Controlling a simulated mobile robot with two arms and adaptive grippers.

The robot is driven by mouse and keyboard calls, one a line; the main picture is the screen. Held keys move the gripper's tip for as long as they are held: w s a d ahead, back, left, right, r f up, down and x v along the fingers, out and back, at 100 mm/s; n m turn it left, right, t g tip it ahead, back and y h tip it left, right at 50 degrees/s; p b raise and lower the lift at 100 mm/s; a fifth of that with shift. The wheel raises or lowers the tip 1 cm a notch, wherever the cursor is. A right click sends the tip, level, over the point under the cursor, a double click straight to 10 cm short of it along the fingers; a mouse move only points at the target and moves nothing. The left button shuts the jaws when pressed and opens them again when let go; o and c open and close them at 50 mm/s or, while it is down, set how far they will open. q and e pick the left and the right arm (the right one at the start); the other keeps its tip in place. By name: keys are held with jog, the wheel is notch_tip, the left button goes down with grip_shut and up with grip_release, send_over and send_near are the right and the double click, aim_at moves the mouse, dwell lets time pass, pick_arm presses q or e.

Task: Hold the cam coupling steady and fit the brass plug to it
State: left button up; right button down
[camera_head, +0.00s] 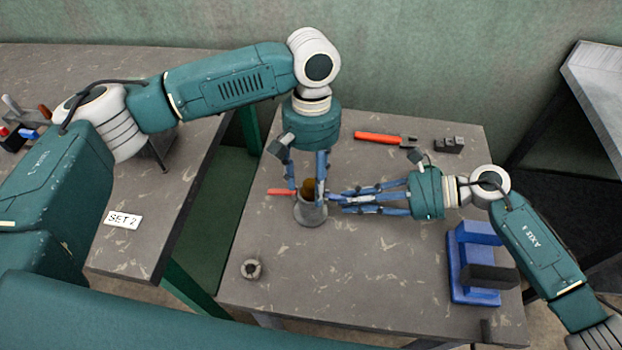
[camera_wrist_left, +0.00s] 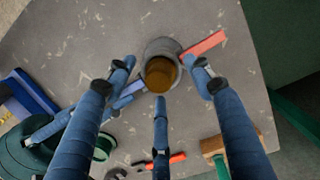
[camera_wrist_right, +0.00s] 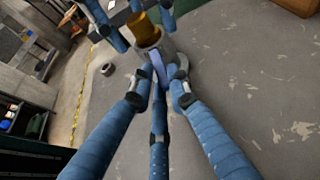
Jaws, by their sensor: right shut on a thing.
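The grey cam coupling (camera_head: 311,213) stands upright on the table, with a red lever (camera_head: 280,191) sticking out to the left. The brass plug (camera_head: 309,186) sits at its top mouth; its round top shows in the left wrist view (camera_wrist_left: 160,73). How deep it sits is hard to tell. My left gripper (camera_head: 308,184) points down over the coupling, its fingers spread around the plug with gaps. My right gripper (camera_head: 334,200) comes from the right and is shut on the coupling's side, at a blue lever (camera_wrist_right: 158,66) that its fingers partly hide.
A grey ring (camera_head: 251,269) lies at the front left. A blue fixture (camera_head: 475,265) stands at the right. The front middle is clear. A gap separates the left table (camera_head: 160,240).

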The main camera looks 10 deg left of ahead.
pick_arm(q)
notch_tip(320, 180, up, 12)
jog(key=w, duration=0.1)
jog(key=shift+w, duration=0.4)
jog(key=shift+a, duration=0.1)
pick_arm(e)
jog(key=c, duration=1.6)
grip_release()
